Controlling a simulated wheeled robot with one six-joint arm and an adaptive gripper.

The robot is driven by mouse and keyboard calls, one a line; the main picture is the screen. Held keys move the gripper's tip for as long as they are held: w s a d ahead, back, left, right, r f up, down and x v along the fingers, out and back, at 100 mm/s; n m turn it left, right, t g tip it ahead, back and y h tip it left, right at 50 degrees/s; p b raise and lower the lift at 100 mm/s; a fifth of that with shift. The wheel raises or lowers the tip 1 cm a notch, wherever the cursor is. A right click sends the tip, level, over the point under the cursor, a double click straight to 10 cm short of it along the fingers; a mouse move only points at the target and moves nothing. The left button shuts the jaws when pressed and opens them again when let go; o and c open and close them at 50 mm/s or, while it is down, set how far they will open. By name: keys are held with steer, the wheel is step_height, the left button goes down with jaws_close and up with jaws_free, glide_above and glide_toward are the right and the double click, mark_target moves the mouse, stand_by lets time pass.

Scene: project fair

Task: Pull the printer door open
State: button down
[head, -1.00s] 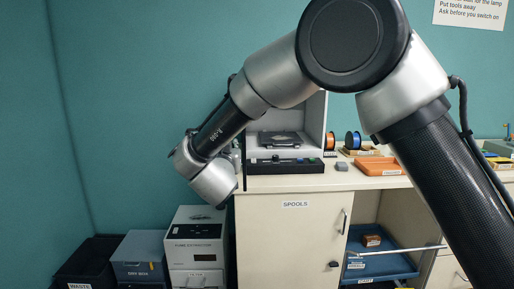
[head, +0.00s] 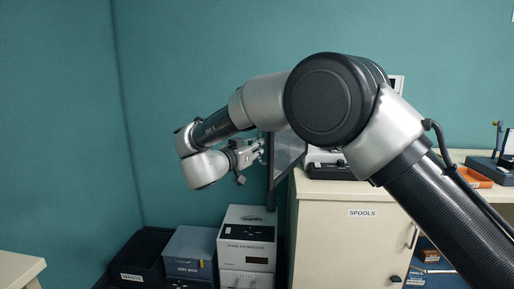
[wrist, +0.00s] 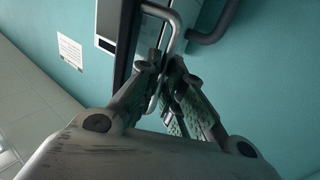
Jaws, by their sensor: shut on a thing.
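The printer door (head: 288,158), a dark-framed glass panel, stands swung out at the left of the printer (head: 328,160), which is mostly hidden behind my arm. My gripper (head: 258,152) is at the door's outer left side. In the wrist view my gripper (wrist: 166,75) is shut on the door handle (wrist: 178,32), a bent metal bar that passes between the fingers. The door's dark edge (wrist: 127,45) runs beside the handle there.
The printer stands on a cream cabinet (head: 345,240) labelled SPOOLS. Below left on the floor are the fume extractor (head: 247,238), a dry box (head: 190,252) and a black waste bin (head: 140,262). A pale tabletop (head: 18,268) is at the lower left. Wall space left of my gripper is clear.

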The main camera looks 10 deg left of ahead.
steer(key=shift+w+d+r, duration=0.2)
steer(key=shift+r, duration=0.1)
steer(key=c, duration=1.5)
jaws_free()
steer(key=shift+f, duration=0.1)
steer(key=shift+c, duration=0.2)
steer(key=shift+f, duration=0.1)
steer(key=v, duration=1.2)
